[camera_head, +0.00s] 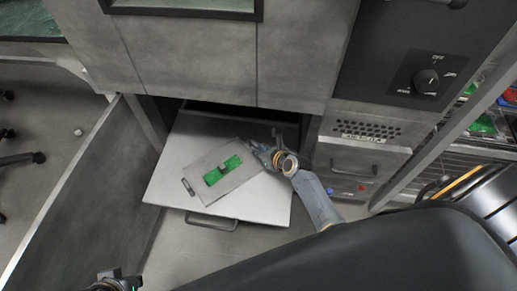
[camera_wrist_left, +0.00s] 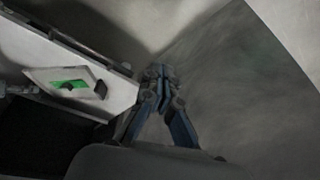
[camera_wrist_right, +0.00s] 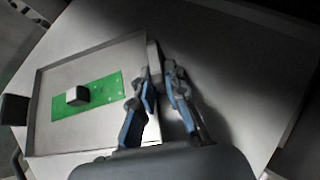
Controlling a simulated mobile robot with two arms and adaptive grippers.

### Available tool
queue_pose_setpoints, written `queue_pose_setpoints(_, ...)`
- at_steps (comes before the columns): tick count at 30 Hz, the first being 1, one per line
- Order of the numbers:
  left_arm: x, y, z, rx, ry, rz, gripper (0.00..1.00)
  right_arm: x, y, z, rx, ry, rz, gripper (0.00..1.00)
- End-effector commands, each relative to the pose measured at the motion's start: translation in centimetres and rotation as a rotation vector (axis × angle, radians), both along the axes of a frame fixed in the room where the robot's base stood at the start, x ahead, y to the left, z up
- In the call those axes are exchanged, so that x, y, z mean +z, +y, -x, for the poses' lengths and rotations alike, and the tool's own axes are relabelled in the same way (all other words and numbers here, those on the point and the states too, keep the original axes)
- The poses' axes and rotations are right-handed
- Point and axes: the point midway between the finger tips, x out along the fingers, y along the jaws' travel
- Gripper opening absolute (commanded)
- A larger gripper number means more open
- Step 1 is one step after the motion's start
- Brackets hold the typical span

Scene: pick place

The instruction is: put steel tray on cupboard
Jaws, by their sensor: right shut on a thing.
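The steel tray (camera_head: 210,203) is a flat rectangle with a low rim, seen at an angle over the white pull-out shelf of the cupboard (camera_head: 175,180). I cannot tell whether it rests on the shelf or hangs just above it. My right gripper (camera_head: 268,152) is shut on the tray's right end; the right wrist view shows its fingers (camera_wrist_right: 160,62) at the tray's edge. My left gripper (camera_head: 118,280) is only partly visible at the bottom left of the head view. In the left wrist view its fingers (camera_wrist_left: 160,72) meet at the tips, empty, away from the tray (camera_wrist_left: 40,75).
On the tray lies a green board (camera_head: 222,171) with a small grey block (camera_wrist_right: 77,96). An open cupboard door (camera_head: 75,190) stands left of the shelf. A panel with a black knob (camera_head: 426,81) is at the upper right. Bare shelf shows around the tray.

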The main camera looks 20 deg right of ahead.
Motion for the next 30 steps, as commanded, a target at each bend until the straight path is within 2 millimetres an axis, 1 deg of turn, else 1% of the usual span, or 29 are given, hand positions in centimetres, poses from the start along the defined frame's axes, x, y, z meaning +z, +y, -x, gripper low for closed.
queue_pose_setpoints(1,-0.1,0.0,0.0,0.0,0.0,0.0,0.0,-0.1,0.0,0.0,-0.001,0.0,-0.001,0.18)
queue_pose_setpoints(2,-0.1,0.0,0.0,0.0,0.0,0.0,0.0,-0.1,0.0,0.0,0.0,0.0,0.0,0.24)
queue_pose_setpoints(3,-0.1,0.0,0.0,0.0,0.0,0.0,0.0,-0.1,0.0,0.0,0.0,0.0,0.0,0.32)
queue_pose_setpoints(4,-0.1,0.0,0.0,0.0,0.0,0.0,0.0,-0.1,0.0,0.0,0.0,0.0,0.0,0.36)
queue_pose_setpoints(12,0.0,0.0,0.0,0.0,0.0,0.0,0.0,0.0,0.0,0.0,-0.001,0.0,-0.001,0.36)
queue_pose_setpoints(15,0.2,0.0,0.0,0.0,0.0,0.0,0.0,0.5,0.0,0.0,0.0,-0.001,0.0,0.36)
queue_pose_setpoints(17,0.6,0.0,-0.1,0.0,-0.004,0.001,0.0,0.7,-0.1,0.5,-0.001,0.001,-0.001,0.36)
queue_pose_setpoints(22,-1.6,-0.2,-0.8,-0.001,0.019,-0.001,0.0,2.6,-0.6,2.9,-0.002,0.002,-0.002,0.36)
queue_pose_setpoints(23,-2.3,-0.2,-1.0,-0.002,0.022,0.0,0.0,2.6,-0.6,3.1,-0.002,0.002,-0.003,0.36)
queue_pose_setpoints(30,-6.8,-0.4,-1.6,-0.006,0.045,-0.001,0.0,4.4,-1.2,5.5,-0.001,0.001,-0.001,0.36)
